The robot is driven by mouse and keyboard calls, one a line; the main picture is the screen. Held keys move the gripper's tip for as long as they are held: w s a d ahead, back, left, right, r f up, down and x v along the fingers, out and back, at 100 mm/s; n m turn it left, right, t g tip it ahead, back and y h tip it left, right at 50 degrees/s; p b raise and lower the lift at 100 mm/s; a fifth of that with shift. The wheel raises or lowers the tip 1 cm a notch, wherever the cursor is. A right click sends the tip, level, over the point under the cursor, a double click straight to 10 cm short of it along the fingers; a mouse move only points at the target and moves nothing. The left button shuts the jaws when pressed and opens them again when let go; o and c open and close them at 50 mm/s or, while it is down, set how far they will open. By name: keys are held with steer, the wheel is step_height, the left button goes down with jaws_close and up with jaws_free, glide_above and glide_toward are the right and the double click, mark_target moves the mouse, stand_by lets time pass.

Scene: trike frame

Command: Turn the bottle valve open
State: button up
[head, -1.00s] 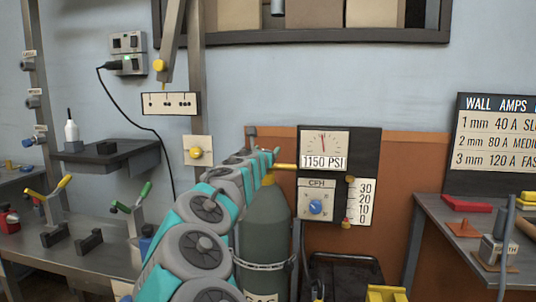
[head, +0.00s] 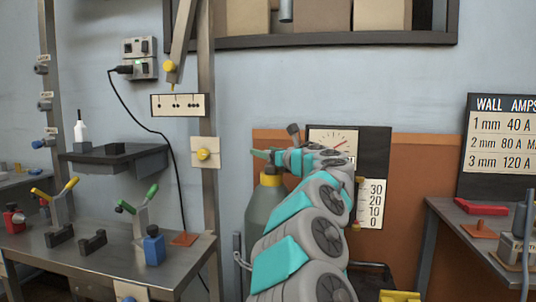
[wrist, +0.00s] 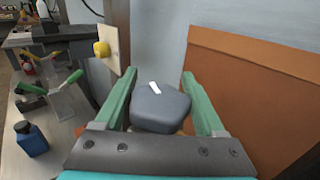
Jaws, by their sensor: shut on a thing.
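The gas bottle (head: 262,215) is dark green with a yellow collar (head: 271,179). It stands against the wall, partly hidden behind my arm. Its valve knob (wrist: 160,110) is grey and rounded with a white mark, and shows between my green fingers in the wrist view. My gripper (head: 262,155) is at the bottle's top, shut on the knob. In the wrist view, my gripper (wrist: 159,76) has one finger on each side of it. In the head view the knob is hidden by my gripper.
The pressure gauge (head: 333,139) behind my arm is partly covered, its number hidden. A flow scale (head: 372,204) is right of my arm. A steel bench (head: 125,262) with clamps and a blue bottle (head: 153,246) stands left. Another bench (head: 450,222) stands right.

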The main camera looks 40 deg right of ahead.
steer(key=shift+a+r+n+y, duration=0.1)
steer(key=shift+a+n+y, duration=0.15)
steer(key=shift+n+y, duration=0.75)
steer(key=shift+y, duration=0.4)
steer(key=o, duration=1.3)
steer(key=shift+o, duration=0.2)
steer(key=shift+r+p, duration=0.4)
steer(key=shift+r, duration=1.4)
steer(key=shift+s+a+f, duration=0.1)
steer(key=shift+s+a, duration=0.3)
steer(key=shift+s, duration=0.2)
steer(key=s+a+b, duration=0.1)
steer(key=s+a, duration=0.2)
steer(key=s, duration=0.3)
steer(key=s+a+r+b, duration=0.1)
steer(key=s+a, duration=0.3)
steer(key=s, duration=0.2)
steer(key=shift+s+r, duration=0.2)
steer(key=shift+s, duration=0.1)
